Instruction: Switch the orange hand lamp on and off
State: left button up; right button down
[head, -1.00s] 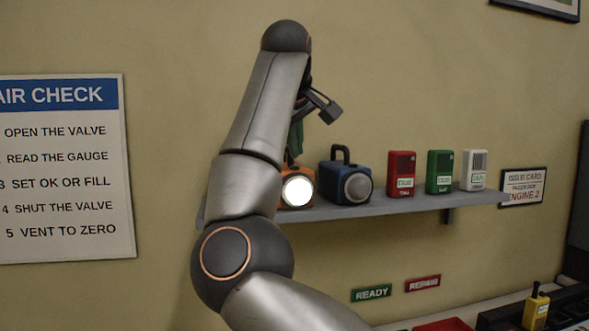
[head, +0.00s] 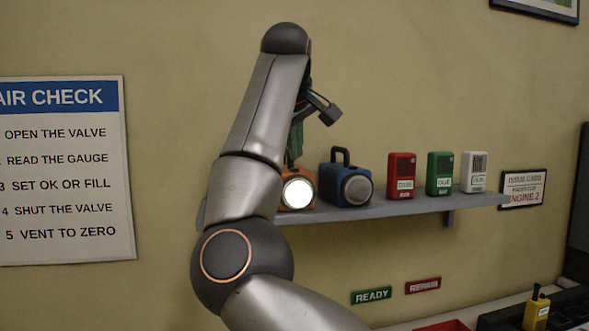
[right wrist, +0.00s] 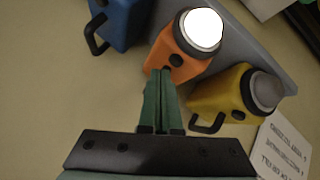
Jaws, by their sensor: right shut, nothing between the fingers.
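The orange hand lamp (head: 307,201) stands on the wall shelf, partly behind my right arm in the head view. Its round lens glows white. In the right wrist view the orange lamp (right wrist: 182,48) also shows lit, with a dark round button (right wrist: 176,60) on its top. My right gripper (right wrist: 166,74) is shut and empty, its green fingertips at the lamp's top close to the button. I cannot tell whether they touch it. In the head view the right gripper (head: 295,150) is partly hidden by my arm. My left gripper is out of view.
A blue lamp (head: 353,188) stands right beside the orange one on the grey shelf (head: 400,209). A yellow lamp (right wrist: 222,90) stands on its other side. Red, green and white boxes (head: 440,172) stand farther right.

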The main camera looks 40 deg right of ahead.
aim_at(296, 173)
jog(key=shift+f, duration=0.15)
dwell(0.7)
jog(key=shift+f, duration=0.3)
jog(key=shift+f, duration=0.45)
dwell(0.7)
jog(key=shift+r+p, duration=0.85)
jog(key=shift+p, duration=0.05)
jog(key=shift+r, duration=2.5)
